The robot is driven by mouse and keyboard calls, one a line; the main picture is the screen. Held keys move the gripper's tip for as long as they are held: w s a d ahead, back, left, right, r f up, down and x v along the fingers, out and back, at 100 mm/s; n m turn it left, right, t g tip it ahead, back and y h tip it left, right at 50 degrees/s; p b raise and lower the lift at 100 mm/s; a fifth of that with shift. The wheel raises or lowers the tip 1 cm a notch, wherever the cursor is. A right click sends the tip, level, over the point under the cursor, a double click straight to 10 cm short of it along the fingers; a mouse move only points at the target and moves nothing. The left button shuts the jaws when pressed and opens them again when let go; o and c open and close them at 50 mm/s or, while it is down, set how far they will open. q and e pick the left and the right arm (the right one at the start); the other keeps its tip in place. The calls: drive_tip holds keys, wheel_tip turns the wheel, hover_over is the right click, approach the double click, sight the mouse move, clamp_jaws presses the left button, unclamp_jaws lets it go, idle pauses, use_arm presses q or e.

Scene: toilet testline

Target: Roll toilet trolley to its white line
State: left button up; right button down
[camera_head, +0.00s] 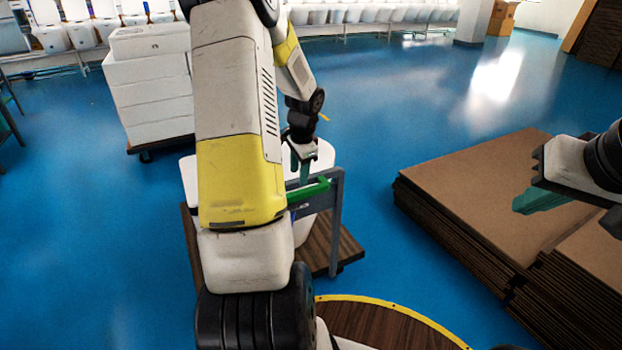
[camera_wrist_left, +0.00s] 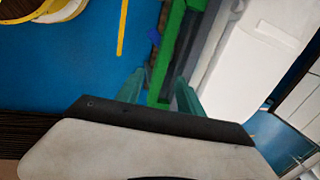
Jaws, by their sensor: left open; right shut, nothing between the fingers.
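The toilet trolley (camera_head: 345,250) stands on the blue floor, with a brown wooden deck, a grey frame and a green handle (camera_head: 308,191). White toilet parts (camera_head: 188,180) show on it, largely hidden behind my left arm. My left gripper (camera_head: 301,172) points down at the handle, teal fingers open. In the left wrist view the green bar (camera_wrist_left: 166,55) runs between the spread fingertips (camera_wrist_left: 160,90); I cannot tell whether they touch it. My right gripper (camera_head: 541,200) is shut and empty above cardboard at the right. I see no white line on the floor.
Stacked brown cardboard sheets (camera_head: 480,185) lie to the right of the trolley. Another trolley with white boxes (camera_head: 150,85) stands at the back left. Rows of white toilets (camera_head: 370,14) line the back. Blue floor (camera_head: 400,100) is open between them.

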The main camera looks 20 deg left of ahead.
sight(296, 193)
use_arm(q)
drive_tip(key=x, duration=0.9)
drive_tip(key=shift+a+f, duration=0.15)
drive_tip(key=shift+a, duration=0.15)
clamp_jaws()
idle(1.1)
